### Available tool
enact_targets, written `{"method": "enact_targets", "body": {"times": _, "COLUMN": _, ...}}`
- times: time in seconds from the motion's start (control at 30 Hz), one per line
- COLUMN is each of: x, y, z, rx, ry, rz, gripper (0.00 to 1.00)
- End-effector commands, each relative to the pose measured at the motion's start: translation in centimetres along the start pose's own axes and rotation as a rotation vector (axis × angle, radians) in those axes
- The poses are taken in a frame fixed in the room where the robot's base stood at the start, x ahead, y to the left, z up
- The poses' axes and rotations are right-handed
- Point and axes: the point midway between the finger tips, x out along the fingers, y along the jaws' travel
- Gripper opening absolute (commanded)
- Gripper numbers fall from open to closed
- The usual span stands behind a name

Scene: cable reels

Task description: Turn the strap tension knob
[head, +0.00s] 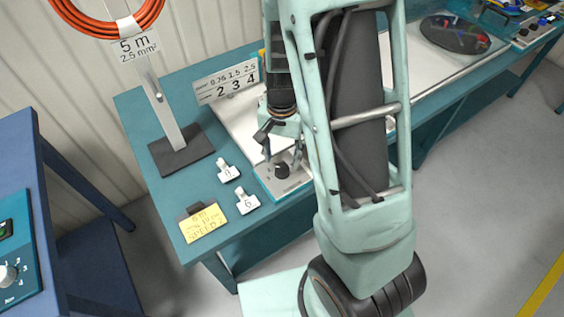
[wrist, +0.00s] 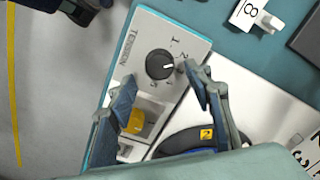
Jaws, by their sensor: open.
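The strap tension knob (wrist: 160,64) is a round black knob with a white pointer line, on a grey panel (wrist: 140,45) lettered TENSION. In the wrist view its pointer aims right, just past the 2, toward a spot that a fingertip covers. The knob also shows dark in the head view (head: 283,170), on the teal-edged panel at the bench's near end. My gripper (wrist: 158,76) is open, one finger on each side of the knob, with nothing held. I cannot tell whether either fingertip touches the knob. In the head view my gripper (head: 282,153) is just above the panel.
A yellow button (wrist: 136,121) sits beside the knob, near one finger. Small white numbered tags (head: 246,201), a yellow note (head: 203,224) and a post on a dark base (head: 182,152) stand on the teal bench. A blue cart (head: 85,190) is at the left.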

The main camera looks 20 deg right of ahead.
Motion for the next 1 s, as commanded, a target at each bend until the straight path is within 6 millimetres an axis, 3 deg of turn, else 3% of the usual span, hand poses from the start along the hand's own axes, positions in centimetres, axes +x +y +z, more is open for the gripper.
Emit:
{"method": "enact_targets", "body": {"times": 0.2, "x": -4.3, "y": -0.1, "z": -0.1, "rx": -0.001, "ry": 0.003, "rz": -0.003, "gripper": 0.46}}
{"method": "enact_targets", "body": {"times": 0.4, "x": -6.9, "y": 0.0, "z": -0.1, "rx": 0.001, "ry": 0.003, "rz": -0.002, "gripper": 0.46}}
{"method": "enact_targets", "body": {"times": 1.0, "x": -7.8, "y": 0.1, "z": 0.0, "rx": 0.001, "ry": 0.0, "rz": 0.001, "gripper": 0.46}}
